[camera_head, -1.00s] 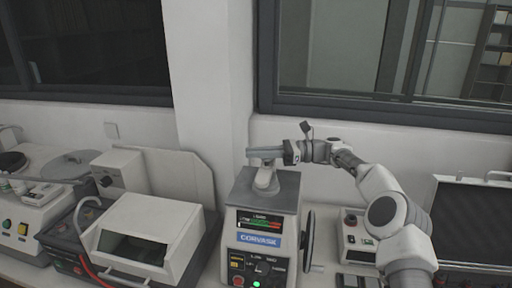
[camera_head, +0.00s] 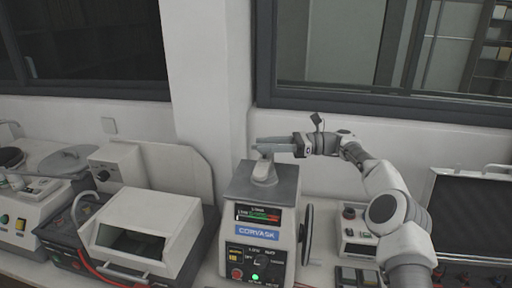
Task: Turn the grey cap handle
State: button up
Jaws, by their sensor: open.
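The mounting press (camera_head: 260,222) stands in the middle, with a lit display, a blue label and several knobs on its front. Its grey cap handle (camera_head: 264,170) stands on the top plate, and its upper part meets the grey bar shape at my gripper. My gripper (camera_head: 272,146) reaches in from the right, just above and at the handle's top. Its fingers point left and look open. The small picture does not show clearly whether the fingers touch the handle or lie around it.
A black handwheel (camera_head: 306,235) sits on the press's right side. A white box with a dark window (camera_head: 145,230) stands at left. A small control box (camera_head: 355,232) and a dark panel (camera_head: 472,215) stand at right. The wall and window frame (camera_head: 390,105) are close behind.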

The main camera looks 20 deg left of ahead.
jog(key=shift+v, duration=1.95)
